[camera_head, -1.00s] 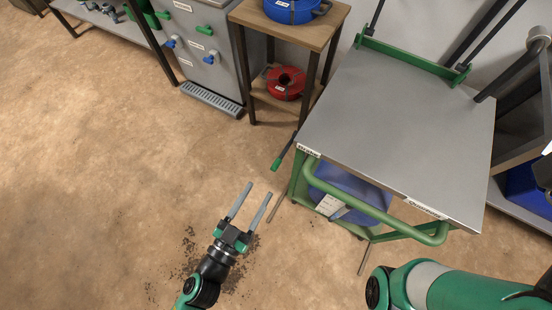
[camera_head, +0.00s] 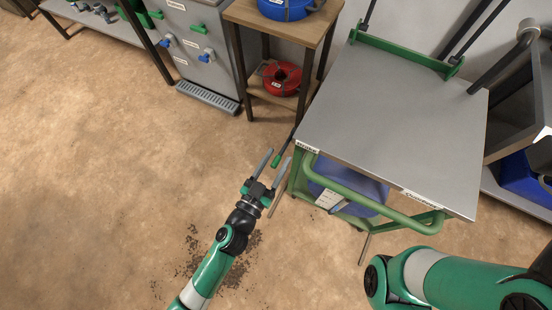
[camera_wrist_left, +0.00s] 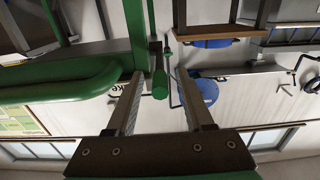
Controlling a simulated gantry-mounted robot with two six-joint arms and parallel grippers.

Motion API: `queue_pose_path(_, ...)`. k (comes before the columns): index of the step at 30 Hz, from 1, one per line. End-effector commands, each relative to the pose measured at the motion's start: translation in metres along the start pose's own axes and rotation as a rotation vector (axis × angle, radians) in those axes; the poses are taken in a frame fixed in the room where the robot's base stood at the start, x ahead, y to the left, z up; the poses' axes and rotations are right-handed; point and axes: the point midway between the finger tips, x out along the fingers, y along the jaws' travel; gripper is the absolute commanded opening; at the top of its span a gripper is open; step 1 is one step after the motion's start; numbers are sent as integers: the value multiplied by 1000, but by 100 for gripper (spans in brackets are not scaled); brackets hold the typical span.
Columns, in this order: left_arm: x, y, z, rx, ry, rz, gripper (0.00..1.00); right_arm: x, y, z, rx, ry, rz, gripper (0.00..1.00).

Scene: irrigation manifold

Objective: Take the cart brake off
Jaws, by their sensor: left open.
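The cart (camera_head: 400,110) has a grey top and a green frame. A label (camera_head: 307,146) sits at its near left corner; in the left wrist view a label there ends in "ke". The brake lever, a dark rod with a green grip (camera_head: 277,160), sticks out beside that corner. Its grip also shows in the left wrist view (camera_wrist_left: 160,86). My left gripper (camera_head: 279,155) is open, its fingertips around the grip as seen in both views. I cannot tell if either finger touches it. My right gripper is out of view.
A green push handle (camera_head: 375,208) curves along the cart's near side, and a blue container (camera_head: 345,185) sits below. A wooden stand (camera_head: 275,40) with a red coil (camera_head: 283,78) stands behind. My right arm fills the lower right. The floor at left is clear.

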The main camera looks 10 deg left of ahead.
Motion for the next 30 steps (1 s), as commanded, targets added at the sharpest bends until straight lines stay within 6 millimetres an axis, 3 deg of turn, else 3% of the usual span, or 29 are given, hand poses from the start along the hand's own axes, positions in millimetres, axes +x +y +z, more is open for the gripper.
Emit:
queue_pose_path(6, 0, 0, 0, 0, 0, 0, 51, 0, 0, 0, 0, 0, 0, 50)
queue_pose_path(15, 0, 0, 0, -1, 0, 0, 0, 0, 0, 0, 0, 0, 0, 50)
queue_pose_path(30, 0, 0, 0, -1, 1, 0, 0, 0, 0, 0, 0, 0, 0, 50)
